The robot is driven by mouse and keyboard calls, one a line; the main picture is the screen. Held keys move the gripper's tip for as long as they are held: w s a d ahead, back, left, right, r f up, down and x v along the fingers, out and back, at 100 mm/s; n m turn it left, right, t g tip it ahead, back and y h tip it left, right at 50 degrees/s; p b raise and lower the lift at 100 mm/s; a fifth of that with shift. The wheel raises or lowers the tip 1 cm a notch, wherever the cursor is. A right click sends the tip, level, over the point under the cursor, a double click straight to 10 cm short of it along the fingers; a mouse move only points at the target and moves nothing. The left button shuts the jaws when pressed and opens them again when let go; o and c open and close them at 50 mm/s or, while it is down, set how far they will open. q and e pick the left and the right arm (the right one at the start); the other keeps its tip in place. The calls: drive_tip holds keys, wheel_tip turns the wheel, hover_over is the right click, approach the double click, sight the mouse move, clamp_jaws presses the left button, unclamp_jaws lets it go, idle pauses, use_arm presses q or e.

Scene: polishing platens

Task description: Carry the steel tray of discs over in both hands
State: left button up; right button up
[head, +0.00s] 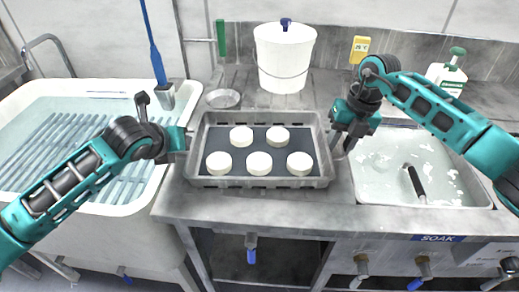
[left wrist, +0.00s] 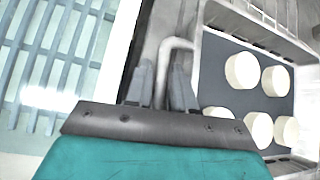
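The steel tray (head: 258,183) is a grey rectangular tray with a dark mat (head: 240,149), and it sits level on the steel counter. Several cream round discs (head: 259,163) lie on the mat in two rows; some also show in the left wrist view (left wrist: 242,70). My left gripper (head: 182,139) is at the tray's left end. In the left wrist view its two grey fingers (left wrist: 160,85) are close together on either side of the tray's bent handle bar (left wrist: 168,50). My right gripper (head: 340,137) is at the tray's right end; its fingertips are mostly hidden there.
A sink (head: 415,195) with foam and a dark-handled tool lies right of the tray. A large white tub (head: 85,195) with a slatted rack is on the left. A strip of counter in front is clear.

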use_arm(q)
drive_tip(key=c, duration=0.4)
use_arm(e)
drive_tip(key=c, duration=0.4)
use_arm(q)
clamp_jaws()
use_arm(e)
clamp_jaws()
use_arm(q)
drive_tip(key=shift+w+r, duration=0.1)
drive_tip(key=shift+r, duration=0.2)
use_arm(e)
drive_tip(key=shift+w+r, duration=0.1)
drive_tip(key=shift+r, duration=0.2)
